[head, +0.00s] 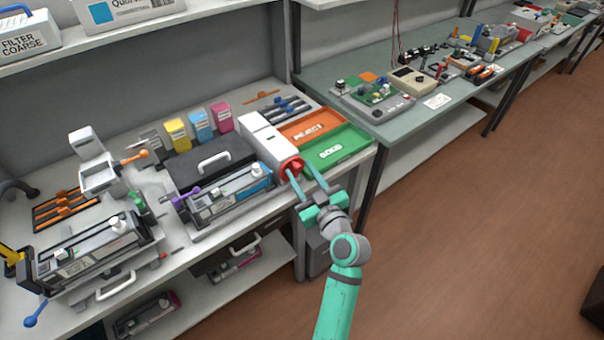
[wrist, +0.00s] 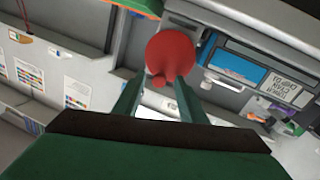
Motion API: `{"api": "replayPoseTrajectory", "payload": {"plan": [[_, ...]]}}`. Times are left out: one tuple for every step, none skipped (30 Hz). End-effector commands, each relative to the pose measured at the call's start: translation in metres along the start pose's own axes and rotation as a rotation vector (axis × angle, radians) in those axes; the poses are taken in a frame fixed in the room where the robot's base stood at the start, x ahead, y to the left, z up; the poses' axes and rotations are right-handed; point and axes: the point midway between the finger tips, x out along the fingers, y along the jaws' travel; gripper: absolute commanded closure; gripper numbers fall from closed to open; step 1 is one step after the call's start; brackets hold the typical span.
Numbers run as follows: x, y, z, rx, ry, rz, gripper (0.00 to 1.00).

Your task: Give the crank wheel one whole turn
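The crank wheel is a red disc (head: 291,167) on the front end of a white boxy machine (head: 265,138) at the bench's front edge. In the wrist view the red wheel (wrist: 172,50) is just beyond the fingertips, with a small red knob (wrist: 163,80) low on its face. My gripper (head: 300,170) is open, its two green fingers apart and pointing at the wheel. In the wrist view the gripper (wrist: 160,88) has the knob between its fingertips, with a gap visible around it. Whether either finger touches the knob or wheel, I cannot tell.
An orange REJECT tray (head: 308,131) and a green GOOD tray (head: 350,141) lie right of the machine. A grey cartridge unit (head: 228,197) with a purple lever (head: 187,195) stands close on the left. Open floor (head: 450,230) lies to the right.

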Motion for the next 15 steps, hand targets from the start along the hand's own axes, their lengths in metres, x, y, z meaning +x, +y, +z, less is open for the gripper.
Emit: {"api": "replayPoseTrajectory", "payload": {"plan": [[-0.0001,0.0001,0.0,0.0,0.0,0.0,0.65],[-0.0002,0.0001,0.0,0.0,0.0,0.0,0.72],[-0.0002,0.0001,0.0,0.0,0.0,0.0,0.82],[-0.0003,0.0001,0.0001,0.0,0.0,0.0,0.89],[-0.0003,0.0001,0.0001,0.0,0.0,0.0,0.96],[-0.0003,0.0001,0.0001,0.0,0.0,0.0,1.0],[-0.0003,0.0001,0.0001,0.0,0.0,0.0,1.0],[-0.0003,0.0001,0.0001,0.0,0.0,0.0,1.0],[-0.0004,0.0001,0.0001,0.0,0.0,0.0,1.0],[-0.0004,0.0001,0.0001,0.001,0.0,0.0,1.0],[-0.0004,0.0002,0.0001,0.003,-0.001,0.0,1.0],[-0.0003,0.0003,0.0001,0.006,-0.001,0.0,1.0],[-0.0004,0.0005,0.0001,0.01,-0.002,0.0,1.0],[-0.0003,0.0007,0.0001,0.014,-0.003,0.0,1.0],[-0.0003,0.0011,0.0002,0.022,-0.005,0.0,1.0]]}}
